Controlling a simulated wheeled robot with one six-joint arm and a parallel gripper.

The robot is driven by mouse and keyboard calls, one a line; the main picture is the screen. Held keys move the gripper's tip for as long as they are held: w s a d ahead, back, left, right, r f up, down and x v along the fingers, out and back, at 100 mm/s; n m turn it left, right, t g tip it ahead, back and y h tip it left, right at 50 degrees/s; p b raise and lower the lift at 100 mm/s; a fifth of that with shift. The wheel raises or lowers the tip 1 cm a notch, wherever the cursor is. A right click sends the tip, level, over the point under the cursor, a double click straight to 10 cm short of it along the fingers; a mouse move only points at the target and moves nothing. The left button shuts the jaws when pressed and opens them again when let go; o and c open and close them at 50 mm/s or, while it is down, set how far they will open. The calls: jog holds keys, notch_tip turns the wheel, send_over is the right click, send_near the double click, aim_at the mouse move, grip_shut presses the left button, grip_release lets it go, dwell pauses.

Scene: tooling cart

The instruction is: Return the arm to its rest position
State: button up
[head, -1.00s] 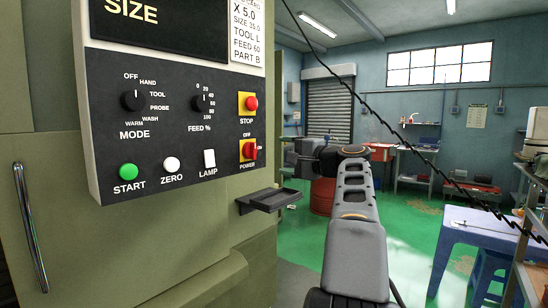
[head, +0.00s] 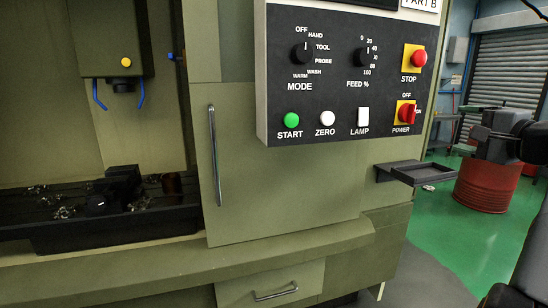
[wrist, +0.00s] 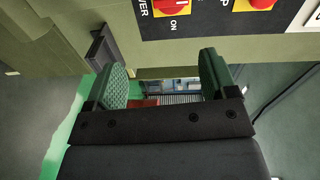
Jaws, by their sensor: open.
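My gripper (head: 468,129) is at the right edge of the head view, to the right of the machine's control panel (head: 345,75). My dark arm runs down along that edge, partly cut off. In the wrist view my gripper (wrist: 163,78) shows two green textured pads spread apart with nothing between them. The panel's edge with the red power switch (wrist: 172,5) shows at the top of that view, apart from the pads.
A black shelf (head: 414,172) juts from the machine's side, left of and below my gripper. A red drum (head: 484,184) stands behind. A door handle (head: 215,155) and the chip-strewn machine bed (head: 110,228) are at left. Green floor is open at right.

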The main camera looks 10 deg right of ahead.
notch_tip(320, 180, down, 15)
jog(key=a+g+h+p, duration=0.1)
jog(key=g+h+p, duration=0.1)
jog(key=g, duration=0.4)
jog(key=s+a+f+n+g+p, duration=0.25)
jog(key=a+f+n+g, duration=0.2)
jog(key=a+f, duration=0.45)
jog(key=s+a+n+g+p, duration=0.1)
jog(key=s+a+n+p, duration=0.2)
jog(key=a, duration=0.3)
jog(key=s+a+n+g+p, duration=0.1)
jog(key=s+a+n+p, duration=0.1)
jog(key=a, duration=0.5)
jog(key=s+a+f+n+g+p, duration=0.1)
jog(key=s+a+n+p, duration=0.2)
jog(key=a+n, duration=0.3)
jog(key=shift+s+a+p, duration=0.35)
jog(key=shift+s+a, duration=0.2)
jog(key=shift+s, duration=0.1)
jog(key=shift+f, duration=0.1)
